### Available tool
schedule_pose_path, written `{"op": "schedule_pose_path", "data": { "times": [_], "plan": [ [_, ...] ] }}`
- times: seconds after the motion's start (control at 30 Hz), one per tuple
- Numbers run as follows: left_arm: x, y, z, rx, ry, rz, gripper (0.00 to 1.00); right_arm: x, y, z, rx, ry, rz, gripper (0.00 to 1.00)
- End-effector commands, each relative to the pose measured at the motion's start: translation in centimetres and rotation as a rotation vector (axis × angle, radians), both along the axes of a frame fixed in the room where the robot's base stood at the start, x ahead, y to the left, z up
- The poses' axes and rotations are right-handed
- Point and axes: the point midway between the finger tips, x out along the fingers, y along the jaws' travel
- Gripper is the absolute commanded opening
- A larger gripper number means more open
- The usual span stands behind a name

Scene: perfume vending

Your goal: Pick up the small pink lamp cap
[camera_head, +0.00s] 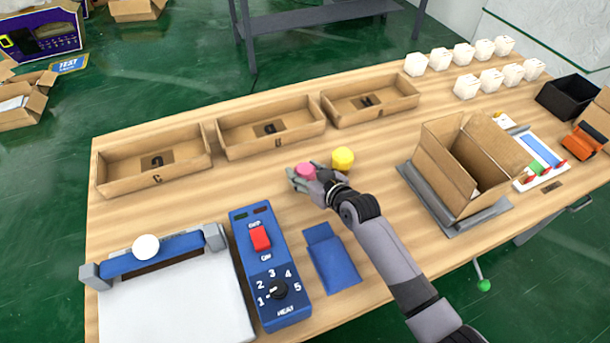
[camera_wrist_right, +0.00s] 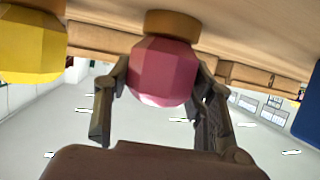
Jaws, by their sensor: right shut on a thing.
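The small pink lamp cap (camera_head: 305,170) is a faceted pink piece near the middle of the wooden table. My right gripper (camera_head: 304,177) is shut on it, with a finger on either side. In the right wrist view the pink cap (camera_wrist_right: 163,72) sits between the two fingers, with a round brown part against it on the table side. A yellow cap of similar shape (camera_head: 343,159) stands just to the right of my gripper; it also shows at the left of the right wrist view (camera_wrist_right: 32,45). My left gripper is not in view.
Three open cardboard trays (camera_head: 270,126) line the back of the table (camera_head: 200,205). A blue control box (camera_head: 270,265) and a blue pad (camera_head: 332,258) lie in front. An open cardboard box (camera_head: 445,165) stands to the right, with several white boxes (camera_head: 466,87) behind.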

Motion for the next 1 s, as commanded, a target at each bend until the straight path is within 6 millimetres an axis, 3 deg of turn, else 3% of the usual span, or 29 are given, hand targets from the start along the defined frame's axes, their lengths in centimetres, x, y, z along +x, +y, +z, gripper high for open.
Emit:
{"op": "schedule_pose_path", "data": {
  "times": [0.17, 0.57, 0.77, 1.0],
  "plan": [
    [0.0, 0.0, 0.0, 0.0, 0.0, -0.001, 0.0, 0.0, 0.0, 0.0, 0.001, -0.001, 0.0, 0.2],
    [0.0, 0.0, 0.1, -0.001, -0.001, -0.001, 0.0, 0.0, 0.1, 1.2, 0.001, -0.003, 0.001, 0.2],
    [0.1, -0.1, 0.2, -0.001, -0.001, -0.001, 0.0, 0.1, 0.1, 5.2, 0.004, -0.007, 0.0, 0.2],
    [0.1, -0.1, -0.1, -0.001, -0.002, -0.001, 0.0, 0.1, 0.1, 12.4, 0.003, -0.01, 0.001, 0.2]
  ]
}}
